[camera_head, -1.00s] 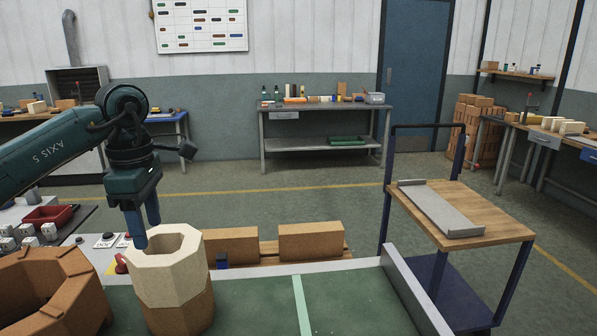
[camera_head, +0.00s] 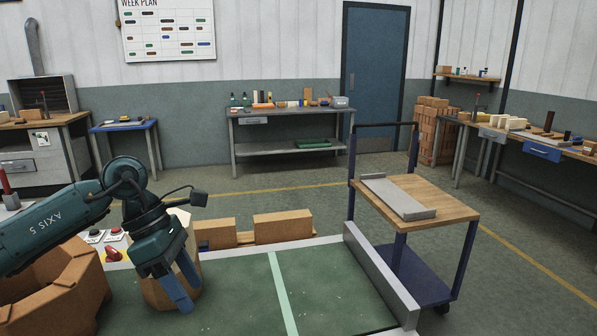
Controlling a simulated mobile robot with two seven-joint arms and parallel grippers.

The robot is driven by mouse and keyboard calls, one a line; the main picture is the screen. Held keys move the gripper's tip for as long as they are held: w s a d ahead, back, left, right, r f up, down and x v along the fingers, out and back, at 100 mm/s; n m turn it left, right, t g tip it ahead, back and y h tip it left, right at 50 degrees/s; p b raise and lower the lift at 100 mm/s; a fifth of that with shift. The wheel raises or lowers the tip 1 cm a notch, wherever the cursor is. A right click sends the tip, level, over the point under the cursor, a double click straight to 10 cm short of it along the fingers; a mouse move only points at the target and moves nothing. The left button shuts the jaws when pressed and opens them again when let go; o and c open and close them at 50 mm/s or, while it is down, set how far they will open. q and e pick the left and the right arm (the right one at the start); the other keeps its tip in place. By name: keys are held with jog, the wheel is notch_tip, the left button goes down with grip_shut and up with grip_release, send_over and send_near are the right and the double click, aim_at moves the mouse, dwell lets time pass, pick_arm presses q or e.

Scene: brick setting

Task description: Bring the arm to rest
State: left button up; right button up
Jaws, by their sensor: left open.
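My left arm comes in from the left, low over the green bench top (camera_head: 240,290). My left gripper (camera_head: 182,292) points down with its two blue fingers apart, open and empty. It is in front of a stack with a cream octagonal ring (camera_head: 184,216) on top and a brown octagonal piece (camera_head: 155,291) below. The gripper and wrist hide much of the stack. I cannot tell whether the fingers touch it. A larger brown octagonal ring (camera_head: 60,290) stands at the lower left, partly behind the arm. My right gripper is not in view.
Two orange-brown bricks (camera_head: 283,227) lie on a board behind the bench. A control panel with a red button (camera_head: 113,254) is left of the stack. A grey rail (camera_head: 380,275) edges the bench at right. A trolley (camera_head: 450,205) stands beyond it. The middle bench top is clear.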

pick_arm(q)
jog(key=s+d+n+h+p, duration=0.1)
jog(key=s+d+n+h, duration=0.35)
jog(key=d+h, duration=0.45)
jog(key=s+d+n+h, duration=0.3)
jog(key=d+n+h, duration=0.3)
jog(key=d, duration=0.4)
jog(key=w+a+f+n+t+y+p, duration=0.1)
jog(key=a+f+n+t+y, duration=0.35)
jog(key=n+t, duration=0.7)
jog(key=w+a+f+n+t+y, duration=0.1)
jog(key=a+f+n+t+y, duration=0.35)
jog(key=n, duration=1.15)
jog(key=s+a+f+n+g+y, duration=0.2)
jog(key=s+f+n, duration=0.3)
jog(key=f, duration=0.4)
jog(key=s+a+f+n+g+y+p, duration=0.1)
jog(key=s+a+f+n+y, duration=0.3)
jog(key=s+f, duration=0.4)
jog(key=shift+a+f+n+g+y, duration=0.15)
jog(key=shift+f+n+g+y, duration=0.5)
jog(key=shift+n, duration=0.45)
